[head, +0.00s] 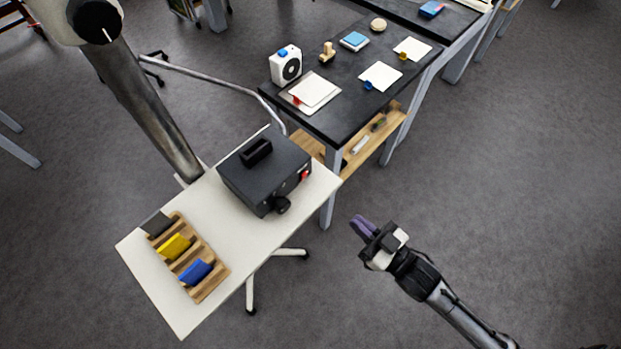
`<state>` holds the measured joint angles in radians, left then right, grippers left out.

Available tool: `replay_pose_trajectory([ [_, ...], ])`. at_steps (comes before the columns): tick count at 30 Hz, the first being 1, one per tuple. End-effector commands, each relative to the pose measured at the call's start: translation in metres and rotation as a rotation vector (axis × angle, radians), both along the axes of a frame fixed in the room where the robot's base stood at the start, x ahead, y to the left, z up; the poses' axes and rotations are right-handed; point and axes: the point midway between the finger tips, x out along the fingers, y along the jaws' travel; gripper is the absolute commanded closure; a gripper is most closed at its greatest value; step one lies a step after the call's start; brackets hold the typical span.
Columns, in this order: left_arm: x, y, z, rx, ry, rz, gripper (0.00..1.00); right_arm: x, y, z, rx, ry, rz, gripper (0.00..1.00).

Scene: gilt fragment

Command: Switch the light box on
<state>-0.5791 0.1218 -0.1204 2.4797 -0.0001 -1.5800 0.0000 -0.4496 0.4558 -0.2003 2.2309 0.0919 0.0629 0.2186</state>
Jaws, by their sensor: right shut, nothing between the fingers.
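The light box appears to be the black box (262,172) with a raised handle on top, standing on the small white table (232,255). A red switch (304,175) sits on its right-hand face, and a black knob (282,205) sticks out near its front corner. I cannot tell the switch's position, and no light shows. My right gripper (361,226) comes in from the lower right with purple fingers shut and empty. In the picture it is right of and below the switch, clear of the box and table. My left gripper is not in view.
A wooden rack (206,285) with grey, yellow and blue pieces lies on the white table's left part. A dark bench (345,112) behind holds a white fan-like device (286,66), cards and small items. Open floor surrounds my right gripper.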

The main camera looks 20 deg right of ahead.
Motion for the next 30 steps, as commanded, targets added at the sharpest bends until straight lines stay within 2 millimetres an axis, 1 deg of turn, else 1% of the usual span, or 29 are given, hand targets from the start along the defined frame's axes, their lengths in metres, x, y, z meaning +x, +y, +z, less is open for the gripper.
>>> replay_pose_trajectory([
  [8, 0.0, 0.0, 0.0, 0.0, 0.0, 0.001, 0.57, 0.001, 0.0, 0.0, -0.001, 0.0, 0.0, 1.0],
  [13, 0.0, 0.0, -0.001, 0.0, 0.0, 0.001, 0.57, 0.012, 0.006, 0.002, 0.0, -0.003, 0.0, 1.0],
  [17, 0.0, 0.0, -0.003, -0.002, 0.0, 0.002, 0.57, 0.03, 0.014, 0.005, 0.001, -0.003, -0.001, 1.0],
  [24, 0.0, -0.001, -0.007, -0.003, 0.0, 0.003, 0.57, 0.07, 0.032, 0.013, 0.001, -0.004, 0.0, 1.0],
  [30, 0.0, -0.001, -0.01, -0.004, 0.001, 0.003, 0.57, 0.098, 0.046, 0.017, 0.0, -0.001, -0.001, 1.0],
])
